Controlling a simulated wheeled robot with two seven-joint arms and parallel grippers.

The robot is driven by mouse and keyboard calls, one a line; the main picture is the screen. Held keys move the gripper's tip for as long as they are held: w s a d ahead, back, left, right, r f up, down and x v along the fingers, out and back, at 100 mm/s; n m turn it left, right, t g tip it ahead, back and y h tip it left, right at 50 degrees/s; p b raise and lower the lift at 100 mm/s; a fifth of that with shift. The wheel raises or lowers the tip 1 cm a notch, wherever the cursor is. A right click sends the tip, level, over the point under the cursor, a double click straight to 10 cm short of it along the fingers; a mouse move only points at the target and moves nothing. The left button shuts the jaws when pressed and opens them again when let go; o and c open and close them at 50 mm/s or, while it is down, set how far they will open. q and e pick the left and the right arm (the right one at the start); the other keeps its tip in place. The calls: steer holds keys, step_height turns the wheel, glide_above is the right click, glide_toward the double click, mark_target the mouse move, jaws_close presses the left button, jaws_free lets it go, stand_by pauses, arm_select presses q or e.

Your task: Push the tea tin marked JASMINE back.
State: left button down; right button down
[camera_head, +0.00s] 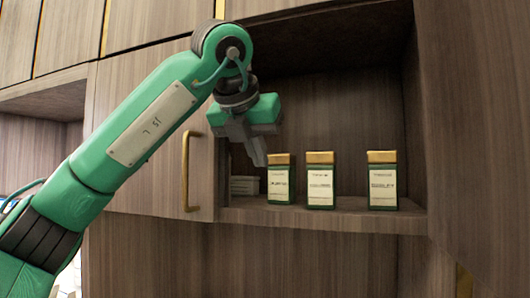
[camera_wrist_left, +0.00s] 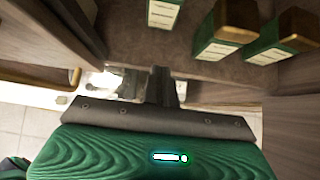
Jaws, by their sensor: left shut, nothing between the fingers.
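Three dark green tea tins with gold lids and pale labels stand upright on the cabinet shelf: a left tin (camera_head: 279,185), a middle tin (camera_head: 320,183) and a right tin (camera_head: 382,184). The label print is too small to read surely, so I cannot tell which is JASMINE. My left gripper (camera_head: 259,158) is shut and empty, pointing down just above and left of the left tin's lid; I cannot tell whether they touch. In the left wrist view its shut fingers (camera_wrist_left: 161,86) show, with the tins beyond along the top edge. My right gripper is out of view.
The shelf (camera_head: 345,219) has a front edge close before the tins and side walls around it. A cabinet door with a brass handle (camera_head: 186,171) lies left of the opening. A gap separates the middle and right tins.

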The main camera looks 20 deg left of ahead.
arm_select(q)
steer(key=p, duration=0.3)
glide_toward(279, 197)
steer(key=f, duration=0.3)
steer(key=shift+s, duration=0.25)
steer(key=w+p, duration=0.1)
steer(key=w, duration=0.1)
steer(key=w+p, duration=0.1)
steer(key=shift+d+f+p, duration=0.1)
steer(key=shift+f+p, duration=0.2)
steer(key=shift+w+f+p, duration=0.15)
steer(key=shift+w+p, duration=0.3)
steer(key=shift+w, duration=0.35)
